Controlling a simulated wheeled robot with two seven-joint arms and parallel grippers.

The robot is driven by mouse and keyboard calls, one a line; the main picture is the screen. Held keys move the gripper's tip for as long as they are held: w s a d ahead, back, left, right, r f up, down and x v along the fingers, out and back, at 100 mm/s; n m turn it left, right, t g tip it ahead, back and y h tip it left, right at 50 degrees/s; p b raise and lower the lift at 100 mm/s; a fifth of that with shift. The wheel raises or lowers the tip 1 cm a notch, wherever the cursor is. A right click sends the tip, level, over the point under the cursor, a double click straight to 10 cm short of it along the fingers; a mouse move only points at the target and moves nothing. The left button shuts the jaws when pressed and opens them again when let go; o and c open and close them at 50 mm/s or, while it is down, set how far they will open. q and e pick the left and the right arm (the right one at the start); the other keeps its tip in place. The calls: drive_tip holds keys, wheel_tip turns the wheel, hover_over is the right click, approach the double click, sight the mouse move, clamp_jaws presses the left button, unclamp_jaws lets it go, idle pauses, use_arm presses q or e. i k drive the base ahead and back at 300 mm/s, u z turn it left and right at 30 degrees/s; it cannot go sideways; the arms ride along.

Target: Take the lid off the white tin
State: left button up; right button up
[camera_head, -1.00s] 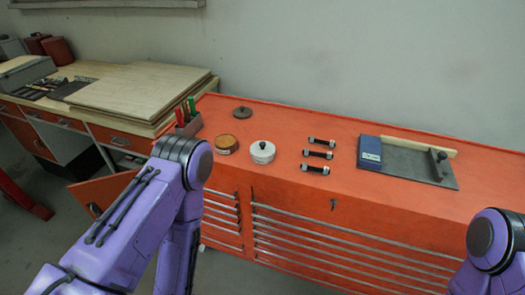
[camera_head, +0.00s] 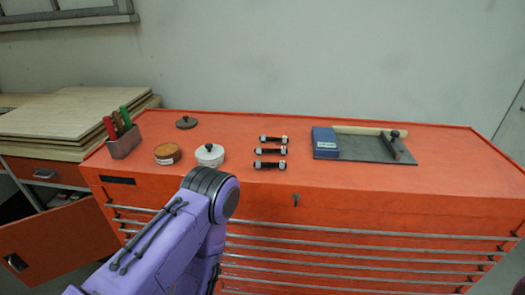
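The white tin (camera_head: 210,158) stands upright on the orange tool chest, left of the middle. Its white lid (camera_head: 209,149) with a dark knob sits on top of it. My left arm comes in from the bottom left, and its purple link with a dark joint is in front of the chest, below the tin. The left gripper itself is out of view. My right arm and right gripper do not show.
An orange-brown tin (camera_head: 167,154) stands just left of the white tin. A dark round lid (camera_head: 186,123) lies behind them. A grey holder (camera_head: 124,143) with tools is at the left. Several black bolts (camera_head: 271,151) and a grey plate (camera_head: 370,149) with a blue box (camera_head: 325,142) lie to the right.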

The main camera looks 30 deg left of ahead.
sight(208, 153)
drive_tip(key=z, duration=1.75)
drive_tip(key=k, duration=1.25)
drive_tip(key=u, duration=1.6)
